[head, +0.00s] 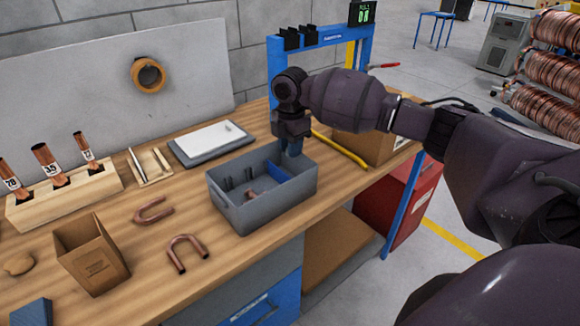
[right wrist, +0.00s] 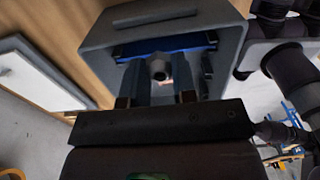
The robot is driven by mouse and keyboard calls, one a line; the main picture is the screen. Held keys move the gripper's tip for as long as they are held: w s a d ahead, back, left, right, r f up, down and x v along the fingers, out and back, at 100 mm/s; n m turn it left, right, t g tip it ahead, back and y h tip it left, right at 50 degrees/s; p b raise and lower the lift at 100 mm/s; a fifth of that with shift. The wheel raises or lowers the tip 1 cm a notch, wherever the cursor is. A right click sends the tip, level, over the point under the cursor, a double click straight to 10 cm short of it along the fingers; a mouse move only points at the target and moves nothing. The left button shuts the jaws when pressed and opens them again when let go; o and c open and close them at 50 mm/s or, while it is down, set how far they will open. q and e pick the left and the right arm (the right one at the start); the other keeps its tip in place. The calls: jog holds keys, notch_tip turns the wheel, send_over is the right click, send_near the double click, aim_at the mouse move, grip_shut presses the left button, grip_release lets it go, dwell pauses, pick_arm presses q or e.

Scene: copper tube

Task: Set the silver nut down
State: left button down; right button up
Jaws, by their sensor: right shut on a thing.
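My right gripper (head: 291,147) points down at the far right corner of the grey bin (head: 262,212) on the workbench. In the right wrist view the gripper (right wrist: 160,82) is shut on a small grey ring-shaped piece, the silver nut (right wrist: 158,69), between its two fingers. The bin's inside and blue divider (right wrist: 165,45) lie beyond the fingers. In the head view the nut is hidden, and I cannot tell its height above the bin floor. My left gripper is not in view.
The bin holds a small copper piece (head: 252,196) and dark upright parts. A tablet-like white board (head: 212,139) lies behind. A yellow bar (head: 340,149) lies right of the gripper.

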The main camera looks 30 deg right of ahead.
notch_tip(320, 180, down, 6)
jog(key=shift+f, duration=0.25)
jog(key=shift+f, duration=0.25)
dwell(0.4)
jog(key=shift+s+f, duration=0.2)
jog(key=shift+f, duration=0.2)
jog(key=o, duration=0.9)
jog(key=shift+a+f+b, duration=0.15)
jog(key=shift+f+b, duration=0.05)
jog(key=shift+b, duration=0.1)
jog(key=shift+r, duration=0.5)
jog(key=r, duration=0.6)
jog(key=r+p, duration=0.1)
jog(key=r, duration=0.6)
jog(key=shift+w, duration=0.2)
